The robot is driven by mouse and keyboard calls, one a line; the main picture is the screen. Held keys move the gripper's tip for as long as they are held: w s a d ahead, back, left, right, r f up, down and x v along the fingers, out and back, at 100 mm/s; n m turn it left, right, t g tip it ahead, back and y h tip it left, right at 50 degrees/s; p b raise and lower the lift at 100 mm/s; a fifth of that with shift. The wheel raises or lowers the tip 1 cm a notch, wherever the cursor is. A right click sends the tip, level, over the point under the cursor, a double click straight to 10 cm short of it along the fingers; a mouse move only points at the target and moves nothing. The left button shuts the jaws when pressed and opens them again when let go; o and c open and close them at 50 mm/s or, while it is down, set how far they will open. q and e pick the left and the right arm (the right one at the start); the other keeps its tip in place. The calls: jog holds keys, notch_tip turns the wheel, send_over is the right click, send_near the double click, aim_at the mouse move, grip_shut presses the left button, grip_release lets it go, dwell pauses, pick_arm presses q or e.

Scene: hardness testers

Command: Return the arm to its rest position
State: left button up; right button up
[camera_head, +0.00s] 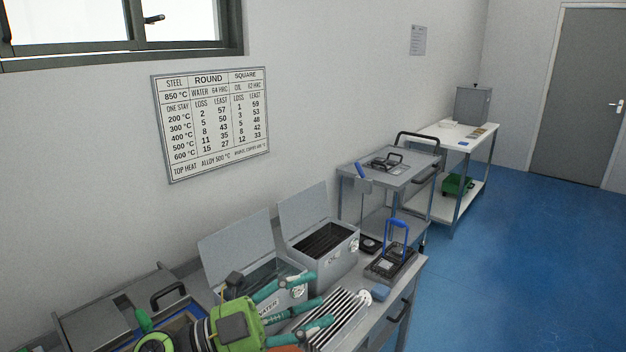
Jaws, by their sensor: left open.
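My left gripper (316,299) shows at the bottom centre, green with teal fingers pointing right. Its fingers are spread apart, and I see nothing held between them. My right gripper is not in view.
An open grey box with a dark slatted inside (325,242) stands behind the rack. A blue-handled device (391,264) stands at the bench's right end. A grey cart (390,168) and a white table (457,133) stand beyond. Blue floor (530,250) is clear at right.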

pick_arm(q)
jog(key=w+a+n+t+y, duration=0.4)
jog(key=a+n+t+y, duration=0.5)
jog(key=n+t, duration=0.6)
jog(key=s+a+f+n+g+y, duration=0.35)
jog(key=a+f+n+y, duration=0.2)
jog(key=f, duration=0.45)
jog(key=s+a+f+n+g+y, duration=0.2)
jog(key=a+f+n+g+y, duration=0.35)
jog(key=f, duration=0.45)
jog(key=s+d+f+g, duration=0.1)
jog(key=s+f+g, duration=0.45)
jog(key=s, duration=0.45)
jog(key=s+f+g, duration=0.4)
jog(key=s+f, duration=0.3)
jog(key=s, duration=0.3)
notch_tip(320, 180, down, 24)
jog(key=s, duration=0.2)
jog(key=s+a+f+g, duration=0.2)
jog(key=s+f, duration=1)
jog(key=s, duration=0.3)
jog(key=shift+s+a+f+h, duration=0.25)
jog(key=shift+a+f+h, duration=0.05)
jog(key=shift+f, duration=0.1)
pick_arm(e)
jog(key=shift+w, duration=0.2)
